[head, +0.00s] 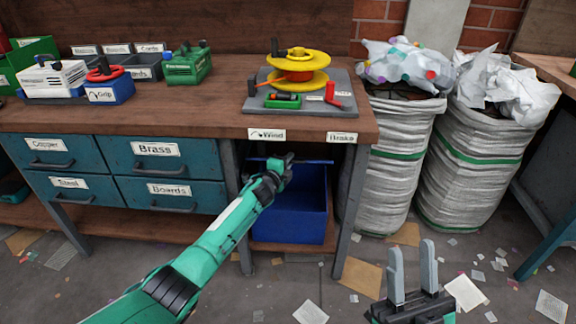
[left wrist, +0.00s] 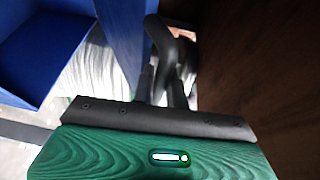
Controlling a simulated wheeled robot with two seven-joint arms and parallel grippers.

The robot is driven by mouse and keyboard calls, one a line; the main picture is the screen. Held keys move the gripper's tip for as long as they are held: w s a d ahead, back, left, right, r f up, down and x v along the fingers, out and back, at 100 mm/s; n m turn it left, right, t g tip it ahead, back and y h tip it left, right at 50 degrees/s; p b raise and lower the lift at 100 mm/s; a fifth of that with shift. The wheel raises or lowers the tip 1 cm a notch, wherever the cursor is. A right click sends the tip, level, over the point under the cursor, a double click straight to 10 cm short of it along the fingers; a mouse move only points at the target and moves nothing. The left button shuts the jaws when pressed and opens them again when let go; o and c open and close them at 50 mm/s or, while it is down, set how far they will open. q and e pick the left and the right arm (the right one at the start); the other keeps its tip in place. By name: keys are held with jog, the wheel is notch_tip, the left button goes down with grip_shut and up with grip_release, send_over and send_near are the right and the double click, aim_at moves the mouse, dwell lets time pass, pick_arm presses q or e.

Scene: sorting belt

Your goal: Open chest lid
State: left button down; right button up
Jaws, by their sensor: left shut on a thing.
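A blue chest (head: 290,228) stands under the workbench, and its dark blue inside shows above the front wall. A thin blue edge (head: 318,161), apparently the raised lid, lies level with my left gripper (head: 283,172). In the left wrist view a blue panel (left wrist: 122,35), likely the lid, stands beside a black curved handle (left wrist: 160,42). My left gripper is shut on this handle; its fingertips are partly hidden. The chest (left wrist: 45,50) also shows at left there. My right gripper (head: 412,272) is open and empty, fingers up, at the bottom right.
The workbench (head: 200,118) top is close above my left gripper, with a bench leg (head: 352,210) right of the chest. Blue drawers (head: 155,160) are on the left. Two white sacks (head: 455,180) stand at right. Paper scraps lie on the floor.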

pick_arm(q)
jog(key=shift+w, duration=0.1)
dwell(0.3)
jog(key=c, duration=1.5)
grip_release()
jog(key=shift+c, duration=0.2)
jog(key=shift+o, duration=0.7)
jog(key=shift+a+r, duration=0.1)
jog(key=shift+s, duration=0.2)
